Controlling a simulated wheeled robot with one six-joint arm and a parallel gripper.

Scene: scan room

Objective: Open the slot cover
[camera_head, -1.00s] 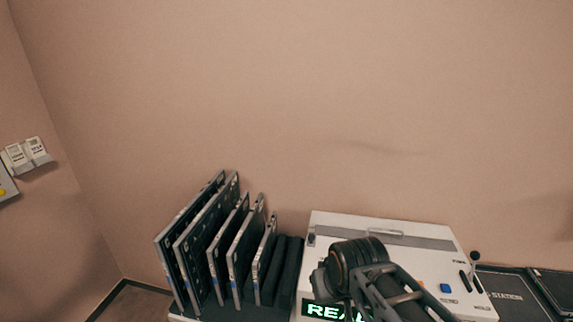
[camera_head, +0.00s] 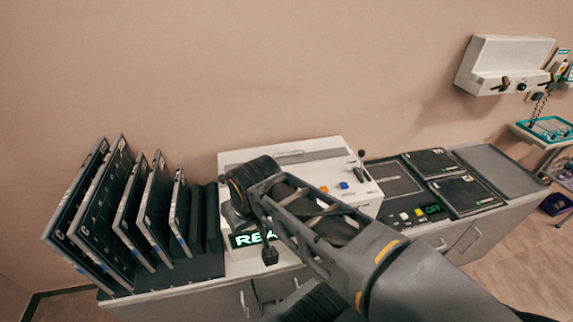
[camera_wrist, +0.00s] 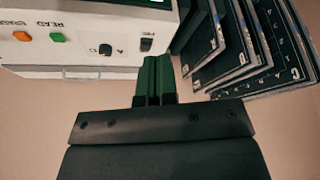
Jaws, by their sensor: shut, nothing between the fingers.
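The white machine (camera_head: 340,160) stands on the counter. A grey strip with a pale handle, which looks like the slot cover (camera_head: 300,156), lies flat along its top rear; it seems closed. In the wrist view the machine (camera_wrist: 70,22) is at upper left, upside down, with orange and green buttons; I cannot make out the cover clearly there. My gripper (camera_wrist: 158,66) is shut and empty, its fingers beside the machine's edge. In the head view my arm hides part of the machine's front and left side, and the fingertips cannot be made out.
A rack (camera_head: 165,283) with several upright dark plates (camera_head: 95,215) stands close left of the machine. A small lever (camera_head: 361,166) rises at the machine's right. Dark panels (camera_head: 465,190) and an empty grey tray (camera_head: 497,168) lie farther right.

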